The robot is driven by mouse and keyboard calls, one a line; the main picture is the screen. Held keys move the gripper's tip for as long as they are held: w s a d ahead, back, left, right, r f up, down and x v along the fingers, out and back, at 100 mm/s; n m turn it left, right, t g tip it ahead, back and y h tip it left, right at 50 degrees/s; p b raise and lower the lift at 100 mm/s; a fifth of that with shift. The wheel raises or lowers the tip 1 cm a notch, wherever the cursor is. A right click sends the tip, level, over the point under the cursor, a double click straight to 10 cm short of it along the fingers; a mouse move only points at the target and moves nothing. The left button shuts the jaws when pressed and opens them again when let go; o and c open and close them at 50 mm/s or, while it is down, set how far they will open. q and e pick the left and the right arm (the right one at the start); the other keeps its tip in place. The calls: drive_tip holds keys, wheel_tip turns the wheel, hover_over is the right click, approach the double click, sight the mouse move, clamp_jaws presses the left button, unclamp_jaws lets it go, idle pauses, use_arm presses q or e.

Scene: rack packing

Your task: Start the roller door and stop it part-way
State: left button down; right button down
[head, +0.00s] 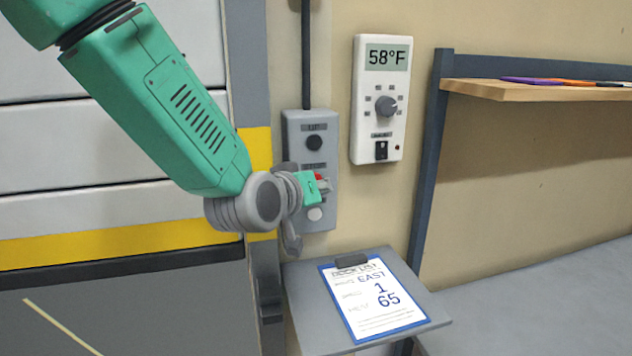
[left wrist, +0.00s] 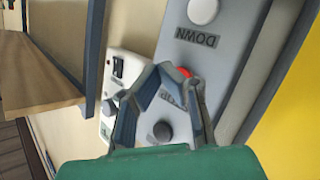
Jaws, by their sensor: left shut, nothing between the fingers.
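The grey door control box (head: 325,222) is on the wall, with a dark button (head: 314,143) at the top, a red button (head: 322,176) in the middle and a white button (head: 315,214) at the bottom. My left gripper (head: 316,188) is shut and empty at the red button, partly covering it; I cannot tell if it touches. In the left wrist view its fingertips (left wrist: 168,74) lie beside the red button (left wrist: 183,72), and the white button shows by an upside-down "DOWN" label. The roller door (head: 90,147) has its dark bottom edge raised above the floor.
A thermostat (head: 362,110) reading 58°F is right of the control box. Below is a small grey shelf (head: 306,300) with a clipboard sheet (head: 372,298) reading EAST, 1, 65. A wooden shelf (head: 540,92) with pens is at right.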

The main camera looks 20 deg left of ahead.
use_arm(q)
drive_tip(key=shift+w, duration=0.1)
drive_tip(key=shift+w+a, duration=0.2)
drive_tip(key=shift+a, duration=0.05)
drive_tip(key=shift+w+a+r, duration=0.1)
drive_tip(key=shift+w+a, duration=0.1)
drive_tip(key=shift+w, duration=0.1)
idle(0.9)
drive_tip(key=shift+s, duration=0.1)
drive_tip(key=shift+s+d, duration=0.45)
drive_tip(key=shift+s, duration=0.1)
drive_tip(key=shift+s+d, duration=0.75)
drive_tip(key=shift+s, duration=0.3)
drive_tip(key=shift+s+d, duration=0.7)
drive_tip(key=shift+s, duration=0.35)
